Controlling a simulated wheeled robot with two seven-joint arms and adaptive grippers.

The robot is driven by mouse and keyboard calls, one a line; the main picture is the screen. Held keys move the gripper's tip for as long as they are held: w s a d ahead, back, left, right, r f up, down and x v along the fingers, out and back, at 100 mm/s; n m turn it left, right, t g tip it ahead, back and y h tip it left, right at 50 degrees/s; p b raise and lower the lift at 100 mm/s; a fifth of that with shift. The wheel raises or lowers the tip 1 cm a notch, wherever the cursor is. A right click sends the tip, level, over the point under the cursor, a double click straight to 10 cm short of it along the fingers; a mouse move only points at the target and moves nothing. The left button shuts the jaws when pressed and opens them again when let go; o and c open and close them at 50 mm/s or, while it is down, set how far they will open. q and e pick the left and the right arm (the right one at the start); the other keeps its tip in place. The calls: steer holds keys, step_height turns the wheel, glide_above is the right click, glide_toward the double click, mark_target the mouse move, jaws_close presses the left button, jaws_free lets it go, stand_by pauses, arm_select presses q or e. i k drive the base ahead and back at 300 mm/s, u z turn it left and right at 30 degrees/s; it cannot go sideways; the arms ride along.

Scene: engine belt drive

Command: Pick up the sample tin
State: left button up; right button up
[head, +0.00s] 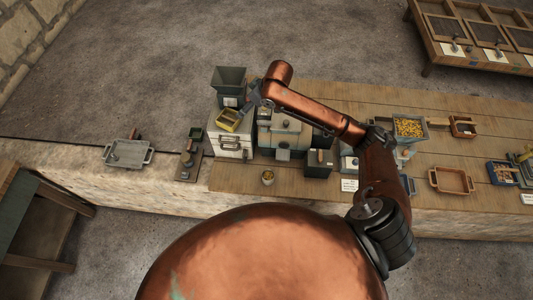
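A small yellow open tin (228,120) shows at the top of the pale cabinet (230,147); it looks tilted, and I cannot tell whether it rests there or is held. My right gripper (249,104) is just to its right, at the end of the copper arm reaching in from the right. Its fingers are small and dark, so I cannot tell whether they are open or touching the tin. Which of these two is the sample tin is unclear. My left gripper is not in view.
A dark hopper (229,81) stands behind the cabinet. A grey machine (285,133) and a dark box (319,162) stand to its right. A grey tray (128,154) lies at left, a grain-filled tray (408,128) and an empty wooden tray (450,181) at right.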

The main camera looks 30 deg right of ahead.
mark_target(268, 174)
steer(key=z, duration=0.9)
